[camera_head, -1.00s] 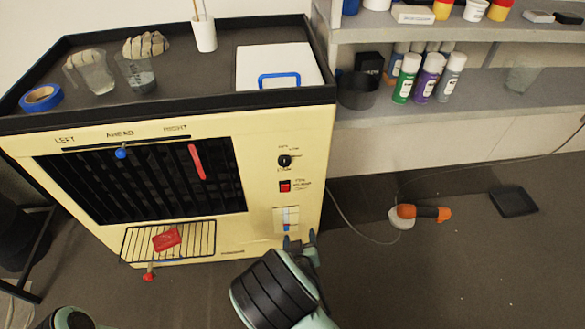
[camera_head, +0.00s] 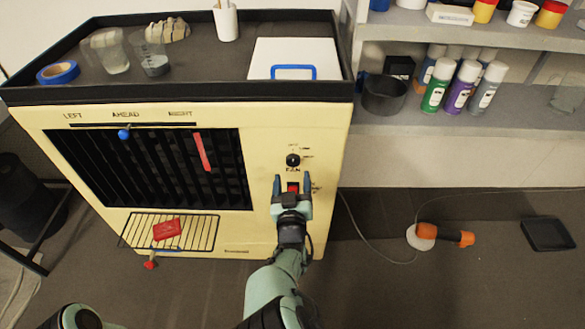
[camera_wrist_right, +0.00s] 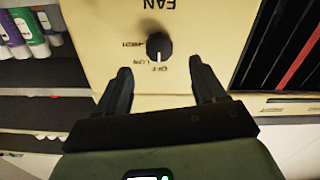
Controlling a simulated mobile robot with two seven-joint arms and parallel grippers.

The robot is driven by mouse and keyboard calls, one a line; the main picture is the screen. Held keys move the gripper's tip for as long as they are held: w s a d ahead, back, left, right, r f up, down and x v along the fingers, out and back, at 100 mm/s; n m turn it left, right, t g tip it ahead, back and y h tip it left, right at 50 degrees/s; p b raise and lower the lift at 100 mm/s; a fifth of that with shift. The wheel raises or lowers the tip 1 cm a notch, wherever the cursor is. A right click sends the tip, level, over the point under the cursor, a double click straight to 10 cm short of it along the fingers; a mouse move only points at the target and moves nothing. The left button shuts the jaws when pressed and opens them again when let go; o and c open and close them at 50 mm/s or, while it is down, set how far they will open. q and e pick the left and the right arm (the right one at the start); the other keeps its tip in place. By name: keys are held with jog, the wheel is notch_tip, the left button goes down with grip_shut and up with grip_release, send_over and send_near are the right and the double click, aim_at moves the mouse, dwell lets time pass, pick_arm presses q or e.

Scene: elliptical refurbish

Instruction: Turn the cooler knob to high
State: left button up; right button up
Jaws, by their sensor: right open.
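The cooler (camera_head: 230,235) is a cream box with a dark louvred grille. Its black round fan knob (camera_head: 293,160) is on the right of the front panel, with small labels around it. In the right wrist view the knob (camera_wrist_right: 159,46) shows a white pointer mark near the OFF and LOW labels, which appear upside down. My right gripper (camera_head: 293,182) is open and empty, just below the knob and in front of the red switch (camera_head: 293,188). In the wrist view its fingers lie either side of the knob's line, apart from it. My left gripper is out of view.
A blue slider (camera_head: 124,134) and red strip (camera_head: 202,151) are on the grille. A wire rack (camera_head: 140,232) with a red item juts from the lower front. Shelves with spray cans (camera_head: 461,88) stand right. An orange tool (camera_head: 455,236) lies on the floor.

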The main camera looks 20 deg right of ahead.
aim_at(293, 162)
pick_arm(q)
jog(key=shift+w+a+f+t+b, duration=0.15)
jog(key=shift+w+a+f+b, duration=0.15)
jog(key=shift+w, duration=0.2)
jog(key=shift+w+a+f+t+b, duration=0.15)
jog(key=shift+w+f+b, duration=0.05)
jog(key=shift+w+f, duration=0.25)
pick_arm(e)
jog(key=x, duration=0.5)
jog(key=shift+w+d, duration=0.15)
jog(key=shift+w, duration=0.15)
jog(key=c, duration=1.1)
